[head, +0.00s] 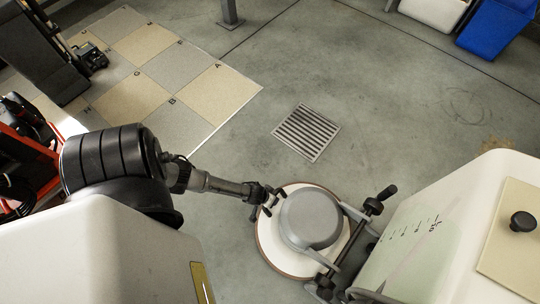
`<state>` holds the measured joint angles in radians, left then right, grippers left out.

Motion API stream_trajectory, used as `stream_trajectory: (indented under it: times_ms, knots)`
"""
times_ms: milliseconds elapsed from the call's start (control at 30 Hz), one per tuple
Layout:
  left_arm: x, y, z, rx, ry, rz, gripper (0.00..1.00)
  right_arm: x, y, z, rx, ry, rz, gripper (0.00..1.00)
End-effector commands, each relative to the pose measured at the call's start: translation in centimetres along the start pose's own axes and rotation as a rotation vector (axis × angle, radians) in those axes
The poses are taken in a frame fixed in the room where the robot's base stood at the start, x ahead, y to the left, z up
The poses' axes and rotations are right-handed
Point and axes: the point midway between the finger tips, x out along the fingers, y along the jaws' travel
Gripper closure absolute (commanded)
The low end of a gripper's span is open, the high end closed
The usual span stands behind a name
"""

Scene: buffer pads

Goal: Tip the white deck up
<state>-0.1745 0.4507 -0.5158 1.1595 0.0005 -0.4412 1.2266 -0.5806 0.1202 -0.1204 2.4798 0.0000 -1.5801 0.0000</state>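The white deck (268,232) is a round disc with a thin brown rim, low over the concrete floor at lower centre. A grey domed motor housing (312,218) sits on it. A grey fork and a black crossbar (349,242) with knobbed ends join its right side to the white machine body. My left gripper (267,196) is at the deck's upper left edge, overlapping the rim in the picture. Its fingers are small and dark; I cannot tell whether they grip the edge. My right gripper is not in view.
A white tank (425,236) with level marks and a black-knobbed lid fills the right. A floor drain grate (307,132) lies behind the deck. Checkered lettered tiles (190,78) lie at upper left, beside red and black equipment (28,150). The floor around the grate is clear.

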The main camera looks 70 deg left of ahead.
Motion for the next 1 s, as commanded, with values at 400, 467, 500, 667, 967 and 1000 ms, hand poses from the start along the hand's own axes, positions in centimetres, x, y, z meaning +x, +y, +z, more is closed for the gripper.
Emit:
stream_trajectory:
  times_ms: [400, 467, 500, 667, 967, 1000]
  knots:
    - [-0.02, -0.02, -0.01, 0.000, 0.000, 0.000, 0.78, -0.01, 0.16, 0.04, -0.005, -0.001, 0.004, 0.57]
    - [-0.02, -0.02, -0.01, 0.000, 0.000, 0.000, 0.84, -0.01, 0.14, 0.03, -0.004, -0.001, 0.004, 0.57]
    - [-0.02, -0.02, -0.01, 0.000, 0.000, 0.000, 0.88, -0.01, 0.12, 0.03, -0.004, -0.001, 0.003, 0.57]
    - [-0.02, -0.01, 0.00, 0.000, 0.000, 0.000, 1.00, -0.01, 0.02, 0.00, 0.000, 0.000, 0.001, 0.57]
    - [-0.35, 0.02, -0.17, 0.003, 0.000, -0.004, 1.00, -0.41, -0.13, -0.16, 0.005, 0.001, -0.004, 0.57]
    - [-0.59, 0.03, -0.29, 0.005, 0.000, -0.008, 1.00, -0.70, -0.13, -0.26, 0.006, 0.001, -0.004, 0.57]
